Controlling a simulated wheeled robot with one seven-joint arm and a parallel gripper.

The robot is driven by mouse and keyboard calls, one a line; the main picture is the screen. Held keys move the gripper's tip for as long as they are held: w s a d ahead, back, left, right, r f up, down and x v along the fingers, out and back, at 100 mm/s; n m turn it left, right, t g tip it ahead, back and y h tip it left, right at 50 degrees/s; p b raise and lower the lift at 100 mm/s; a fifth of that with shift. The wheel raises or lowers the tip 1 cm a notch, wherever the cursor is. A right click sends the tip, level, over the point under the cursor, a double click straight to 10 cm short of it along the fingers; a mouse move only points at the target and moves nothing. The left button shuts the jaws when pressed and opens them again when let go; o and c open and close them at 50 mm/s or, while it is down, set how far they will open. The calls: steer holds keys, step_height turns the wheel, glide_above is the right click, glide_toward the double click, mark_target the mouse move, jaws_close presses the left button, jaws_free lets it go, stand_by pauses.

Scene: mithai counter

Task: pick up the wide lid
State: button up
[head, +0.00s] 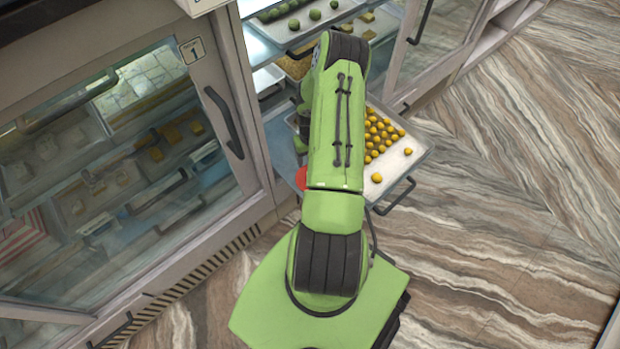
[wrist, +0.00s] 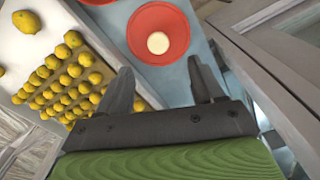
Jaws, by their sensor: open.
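A round red lid (wrist: 158,56) with a cream knob at its centre lies flat on a blue-grey surface (wrist: 197,25) in the wrist view. A sliver of red (head: 300,178) shows beside my arm in the head view, possibly the same lid; my arm hides the rest. The edge of a second red thing (wrist: 97,2) shows at the top of the wrist view, mostly cut off. I cannot tell which is wider. My gripper (wrist: 160,72) is open and empty, its fingers pointing towards the near side of the lid. It is hidden in the head view.
A pulled-out white tray (head: 408,165) of several yellow sweets (head: 382,135) lies beside the lid area, left in the wrist view. A closed glass cabinet door (head: 110,160) stands left in the head view. A wooden frame (wrist: 265,75) edges the right of the wrist view. Open floor (head: 500,200) lies right.

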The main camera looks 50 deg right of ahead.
step_height(320, 180, down, 9)
steer(key=b, duration=0.3)
steer(key=shift+s+d+r, duration=0.1)
steer(key=shift+s, duration=0.05)
steer(key=shift+r, duration=0.15)
